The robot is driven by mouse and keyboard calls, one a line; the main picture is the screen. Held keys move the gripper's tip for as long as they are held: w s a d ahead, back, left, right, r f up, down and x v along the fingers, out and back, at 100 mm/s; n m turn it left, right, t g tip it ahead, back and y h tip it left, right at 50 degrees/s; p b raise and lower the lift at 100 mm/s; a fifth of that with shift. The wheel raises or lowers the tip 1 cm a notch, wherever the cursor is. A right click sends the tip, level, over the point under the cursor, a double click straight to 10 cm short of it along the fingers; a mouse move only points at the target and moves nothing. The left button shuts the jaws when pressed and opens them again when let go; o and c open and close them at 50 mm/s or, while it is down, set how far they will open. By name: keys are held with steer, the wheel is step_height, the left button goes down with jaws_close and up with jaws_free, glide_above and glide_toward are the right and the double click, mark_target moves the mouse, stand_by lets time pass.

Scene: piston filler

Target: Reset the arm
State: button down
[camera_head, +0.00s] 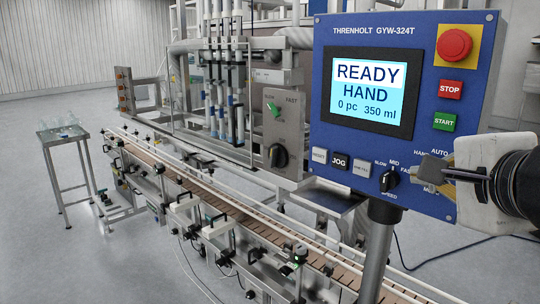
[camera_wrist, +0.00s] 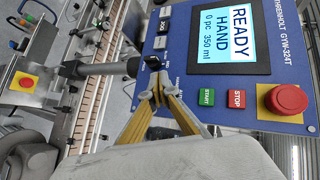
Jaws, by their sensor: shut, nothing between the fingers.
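My gripper (camera_head: 424,172) is at the right side in the head view, in front of the lower right of the blue control panel (camera_head: 318,132). Its fingers are shut with nothing between them; in the wrist view the fingertips (camera_wrist: 158,90) meet just off the panel's lower edge. The gripper hides the switch under the HAND and AUTO labels; I cannot tell whether the tips touch it. The screen (camera_head: 367,92) reads READY, HAND, 0 pc, 350 ml. The speed knob (camera_head: 390,179) is left of the fingertips.
A red emergency button (camera_head: 454,43), red STOP (camera_head: 450,89) and green START (camera_head: 444,121) are above my gripper. The panel stands on a grey post (camera_head: 376,255). A conveyor (camera_head: 225,206) runs behind it. A small side table (camera_head: 47,138) is at far left, with open floor around.

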steer(key=s+a+f+n+g, duration=0.2)
steer(key=s+f+n, duration=0.3)
steer(key=f, duration=0.4)
steer(key=s+a+f+n+g, duration=0.2)
steer(key=s+f+n, duration=0.4)
steer(key=f, duration=0.4)
steer(key=s+a+f+n+g, duration=0.2)
steer(key=s+f+n+g, duration=0.2)
steer(key=f, duration=0.5)
steer(key=shift+s+f+n, duration=0.25)
steer(key=shift+s+n, duration=0.85)
steer(key=shift+s, duration=0.05)
